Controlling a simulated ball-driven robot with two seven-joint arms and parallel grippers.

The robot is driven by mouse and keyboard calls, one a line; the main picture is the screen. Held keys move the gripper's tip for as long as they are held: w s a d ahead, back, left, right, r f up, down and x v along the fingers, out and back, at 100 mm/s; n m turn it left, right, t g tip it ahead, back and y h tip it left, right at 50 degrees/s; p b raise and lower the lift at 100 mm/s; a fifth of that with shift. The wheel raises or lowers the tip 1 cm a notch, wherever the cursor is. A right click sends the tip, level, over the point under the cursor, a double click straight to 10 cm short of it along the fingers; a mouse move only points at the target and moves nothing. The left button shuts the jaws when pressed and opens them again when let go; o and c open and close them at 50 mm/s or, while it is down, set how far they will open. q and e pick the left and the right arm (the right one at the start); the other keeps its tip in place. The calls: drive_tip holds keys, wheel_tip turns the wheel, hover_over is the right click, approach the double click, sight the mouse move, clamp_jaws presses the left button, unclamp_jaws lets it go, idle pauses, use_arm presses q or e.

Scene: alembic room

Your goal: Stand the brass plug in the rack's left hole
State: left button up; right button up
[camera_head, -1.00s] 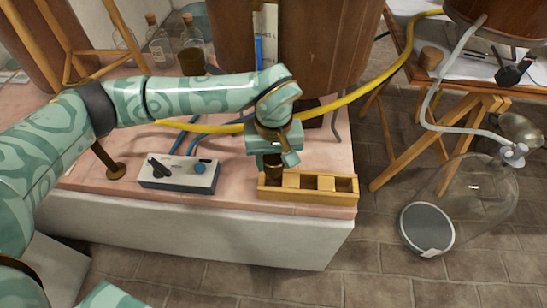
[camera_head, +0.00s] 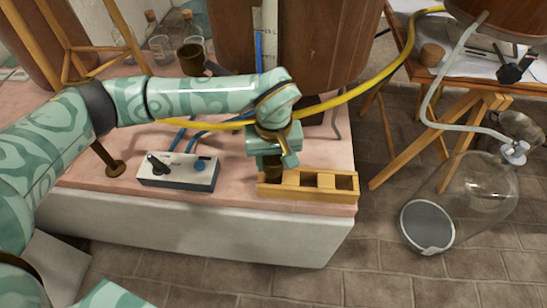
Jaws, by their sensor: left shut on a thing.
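My left gripper (camera_head: 275,157) points down over the left end of the wooden rack (camera_head: 305,193) at the front edge of the pink-topped bench. It is shut on the dark brass plug (camera_head: 272,174), which is upright below the fingers. The plug's lower part is at the rack's left hole, behind the rack's front wall. I cannot tell whether it rests on the bottom. The rack's middle and right holes look empty. My right gripper is out of view.
A grey control box (camera_head: 179,172) with a black lever and blue knob stands left of the rack. A yellow hose (camera_head: 345,98) runs behind my left arm. A large glass vessel (camera_head: 470,200) lies on the floor at right. A dark cup (camera_head: 191,59) stands behind the arm.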

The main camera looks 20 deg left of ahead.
sight(273, 160)
use_arm(q)
drive_tip(key=shift+f, duration=1)
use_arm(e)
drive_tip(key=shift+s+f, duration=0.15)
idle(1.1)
use_arm(q)
drive_tip(key=shift+f, duration=0.35)
idle(1.0)
drive_tip(key=shift+f, duration=0.1)
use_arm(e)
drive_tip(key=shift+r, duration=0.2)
use_arm(q)
drive_tip(key=shift+f, duration=0.25)
idle(0.9)
drive_tip(key=o, duration=1.1)
drive_tip(key=shift+o, duration=0.2)
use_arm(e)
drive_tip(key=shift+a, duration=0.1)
use_arm(q)
drive_tip(key=shift+r+p, duration=2.55)
drive_tip(key=shift+r, duration=0.95)
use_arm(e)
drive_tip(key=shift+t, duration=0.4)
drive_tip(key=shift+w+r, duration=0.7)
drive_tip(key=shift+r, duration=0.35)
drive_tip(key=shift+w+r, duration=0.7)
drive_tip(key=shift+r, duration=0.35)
